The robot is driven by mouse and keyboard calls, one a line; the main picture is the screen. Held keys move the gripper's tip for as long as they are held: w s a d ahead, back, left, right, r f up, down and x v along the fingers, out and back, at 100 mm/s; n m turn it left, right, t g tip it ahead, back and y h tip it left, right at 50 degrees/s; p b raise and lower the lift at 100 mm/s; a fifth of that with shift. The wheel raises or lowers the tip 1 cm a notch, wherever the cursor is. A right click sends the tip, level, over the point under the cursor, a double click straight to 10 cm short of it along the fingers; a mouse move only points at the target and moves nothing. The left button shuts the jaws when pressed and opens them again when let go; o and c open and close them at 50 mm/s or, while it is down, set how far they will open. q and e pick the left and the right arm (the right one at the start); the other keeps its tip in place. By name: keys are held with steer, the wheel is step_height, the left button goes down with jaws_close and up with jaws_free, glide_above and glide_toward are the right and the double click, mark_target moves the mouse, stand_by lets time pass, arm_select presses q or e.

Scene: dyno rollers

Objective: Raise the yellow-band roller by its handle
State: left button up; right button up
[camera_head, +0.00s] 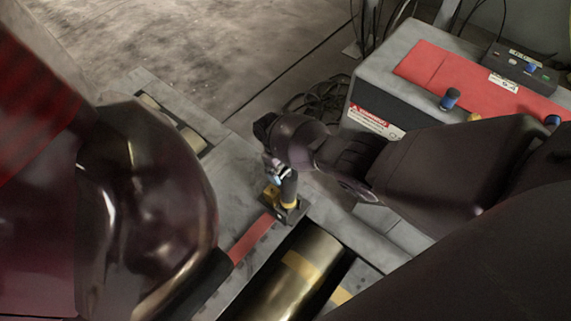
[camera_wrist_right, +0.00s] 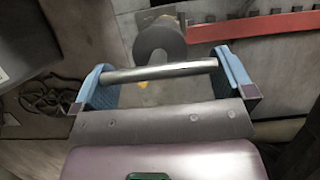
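The yellow-band roller (camera_head: 300,268) is a brass cylinder in a floor slot at the bottom centre of the head view, partly cut off by the frame. Beyond its upper end is a dark upright handle (camera_head: 290,190) with yellow at its base. My right gripper (camera_head: 277,174) is beside the top of this handle. In the right wrist view its blue fingers (camera_wrist_right: 168,76) are wide apart, with a silver bar across between them. The dark round handle end (camera_wrist_right: 158,40) shows just beyond the bar; I see no finger closed on it. My left gripper is not in view.
A grey cabinet (camera_head: 383,85) with a red top panel and knobs stands at the upper right. A red strip (camera_head: 250,240) runs beside the roller slot. Black cables (camera_head: 322,98) lie by the cabinet. Open concrete floor (camera_head: 200,50) spreads at the upper left.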

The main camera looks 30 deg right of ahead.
steer(key=shift+w+r, duration=0.25)
steer(key=shift+r, duration=0.2)
arm_select(q)
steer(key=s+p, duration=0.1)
steer(key=p, duration=0.2)
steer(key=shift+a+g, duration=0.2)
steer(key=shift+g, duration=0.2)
arm_select(e)
steer(key=v, duration=0.9)
steer(key=shift+r, duration=0.2)
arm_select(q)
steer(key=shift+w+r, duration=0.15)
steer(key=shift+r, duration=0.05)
arm_select(e)
steer(key=shift+a, duration=0.1)
